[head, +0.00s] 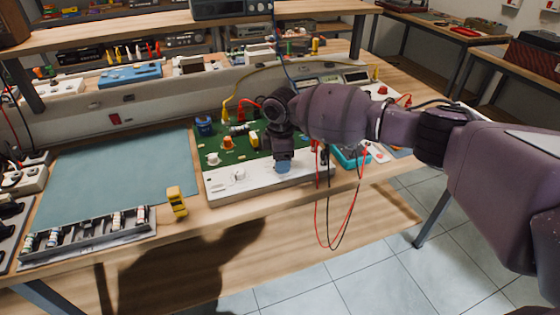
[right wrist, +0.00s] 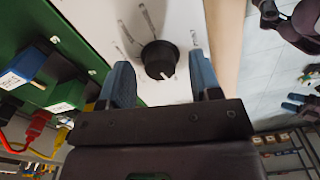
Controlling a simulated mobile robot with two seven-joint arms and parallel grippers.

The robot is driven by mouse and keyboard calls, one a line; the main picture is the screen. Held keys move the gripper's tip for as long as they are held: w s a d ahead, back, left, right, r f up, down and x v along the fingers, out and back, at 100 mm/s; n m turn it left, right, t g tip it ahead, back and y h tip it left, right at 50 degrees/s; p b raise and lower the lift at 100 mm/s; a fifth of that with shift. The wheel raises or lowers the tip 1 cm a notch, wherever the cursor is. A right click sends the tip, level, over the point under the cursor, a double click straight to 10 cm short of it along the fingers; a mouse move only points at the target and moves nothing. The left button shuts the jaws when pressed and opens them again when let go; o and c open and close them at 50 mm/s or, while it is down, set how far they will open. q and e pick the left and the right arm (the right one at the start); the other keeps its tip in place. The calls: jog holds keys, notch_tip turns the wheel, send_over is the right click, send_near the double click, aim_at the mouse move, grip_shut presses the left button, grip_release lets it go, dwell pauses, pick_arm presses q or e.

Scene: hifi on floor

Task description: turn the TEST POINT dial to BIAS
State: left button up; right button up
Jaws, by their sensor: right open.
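A black dial (right wrist: 160,60) with a white pointer mark stands on the white front panel (right wrist: 180,20) in the right wrist view, with printed labels around it too small to read. The pointer is toward the lower right. My right gripper (right wrist: 163,82) is open, its blue fingertips apart on either side of the dial, with white panel visible between each finger and the dial. In the head view my right gripper (head: 283,168) is over the panel's right half and hides this dial. Small blue-tipped parts at the right wrist view's right edge may be my left gripper.
A green board (head: 228,150) with colored parts lies behind the panel (head: 240,187). Red and black leads (head: 328,215) hang off the bench front. A yellow device (head: 176,202), a tray of parts (head: 90,238) and a clear blue-green mat (head: 120,170) are to the left.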

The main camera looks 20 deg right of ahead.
pick_arm(q)
jog(key=shift+w+r, duration=0.2)
jog(key=shift+w, duration=0.05)
pick_arm(e)
jog(key=shift+f, duration=0.35)
jog(key=shift+c, duration=0.2)
jog(key=c, duration=0.9)
jog(key=shift+r+m+p, duration=0.2)
jog(key=shift+m+p, duration=0.35)
jog(key=shift+m, duration=0.15)
jog(key=shift+r+m+p, duration=0.1)
jog(key=shift+m+p, duration=0.7)
jog(key=shift+m, duration=0.3)
jog(key=shift+m+p, duration=0.8)
jog(key=shift+m, duration=0.3)
jog(key=shift+a+m+p, duration=0.1)
jog(key=shift+m+p, duration=0.35)
jog(key=shift+m, duration=0.25)
jog(key=shift+f+m, duration=0.2)
jog(key=shift+m, duration=0.1)
pick_arm(q)
jog(key=shift+s+a+r, duration=0.15)
jog(key=shift+s+r, duration=0.1)
jog(key=shift+r, duration=0.8)
jog(key=shift+s+a+r, duration=0.1)
jog(key=shift+s+r, duration=0.1)
jog(key=shift+r, duration=0.85)
pick_arm(e)
jog(key=shift+f, duration=0.1)
